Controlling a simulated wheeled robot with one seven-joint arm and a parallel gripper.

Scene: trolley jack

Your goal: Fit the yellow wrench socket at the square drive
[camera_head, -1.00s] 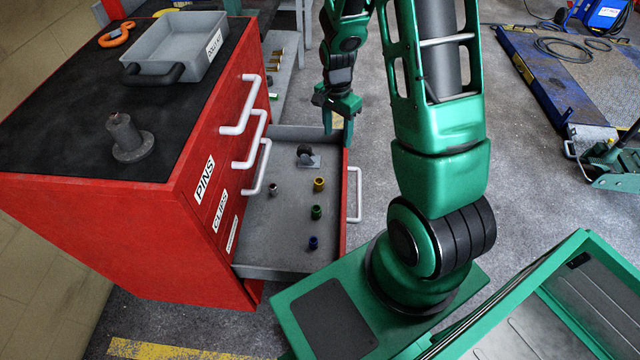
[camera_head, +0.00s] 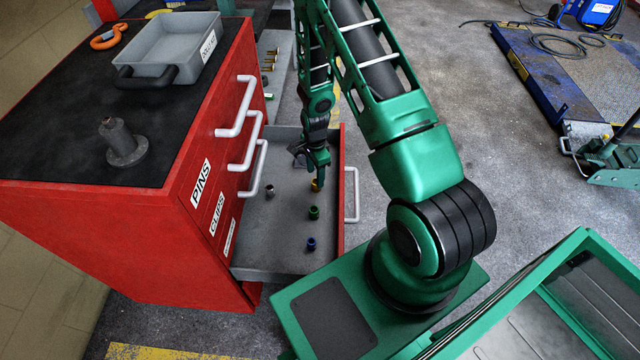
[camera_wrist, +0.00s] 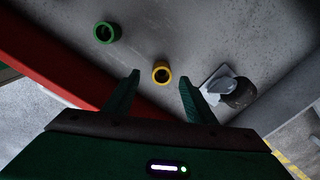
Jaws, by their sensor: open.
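The yellow socket (camera_wrist: 161,72) stands in the open drawer, its round opening facing up. In the wrist view it lies just beyond and between my fingertips; in the head view it (camera_head: 315,185) is partly hidden by my gripper. My gripper (camera_wrist: 158,78) is open and empty, pointing down above the drawer; it also shows in the head view (camera_head: 318,168). A dark knob-like part on a light square plate (camera_wrist: 228,88) is beside the right finger, probably the square drive; in the head view it (camera_head: 298,152) is mostly hidden behind my gripper.
In the drawer (camera_head: 262,262) also stand a green socket (camera_head: 314,212), a blue socket (camera_head: 311,243) and a small metallic socket (camera_head: 269,190). The drawer's red front (camera_head: 342,200) is close to my gripper. The red cabinet (camera_head: 120,230) carries a grey tray (camera_head: 170,45) and a dark flanged post (camera_head: 122,145).

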